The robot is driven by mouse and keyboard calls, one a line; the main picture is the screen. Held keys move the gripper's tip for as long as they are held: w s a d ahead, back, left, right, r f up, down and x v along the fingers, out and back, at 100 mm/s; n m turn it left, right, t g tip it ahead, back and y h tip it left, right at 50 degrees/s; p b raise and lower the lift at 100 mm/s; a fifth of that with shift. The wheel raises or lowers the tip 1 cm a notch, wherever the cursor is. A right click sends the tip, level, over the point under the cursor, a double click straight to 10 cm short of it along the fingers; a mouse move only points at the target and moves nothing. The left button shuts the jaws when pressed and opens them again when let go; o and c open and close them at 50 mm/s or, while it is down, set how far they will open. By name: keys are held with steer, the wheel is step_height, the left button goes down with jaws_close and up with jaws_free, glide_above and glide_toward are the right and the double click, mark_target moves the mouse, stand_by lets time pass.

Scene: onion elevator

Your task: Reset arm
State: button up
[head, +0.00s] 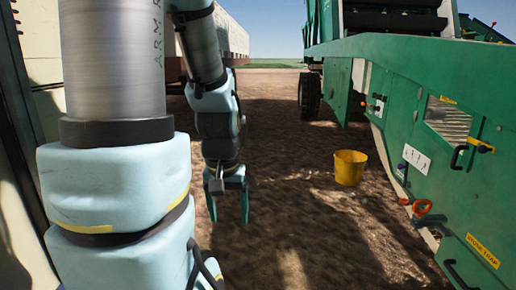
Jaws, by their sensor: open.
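My arm hangs down in the left half of the head view, with its large grey and pale blue links close to the camera. My gripper (228,207) is at the lower end of the arm and points down over the brown dirt ground. Its two dark teal fingers are apart, and I see nothing between them. It is to the left of the yellow bucket and clear of it.
A yellow bucket (349,168) stands upright on the dirt. A green machine (420,110) with handles and levers fills the right side, with a black wheel (309,94) behind. A pale wall (36,75) stands at the left. The ground between is clear.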

step_height(320, 180, up, 30)
steer(key=p, duration=2.7)
steer(key=shift+f, duration=0.2)
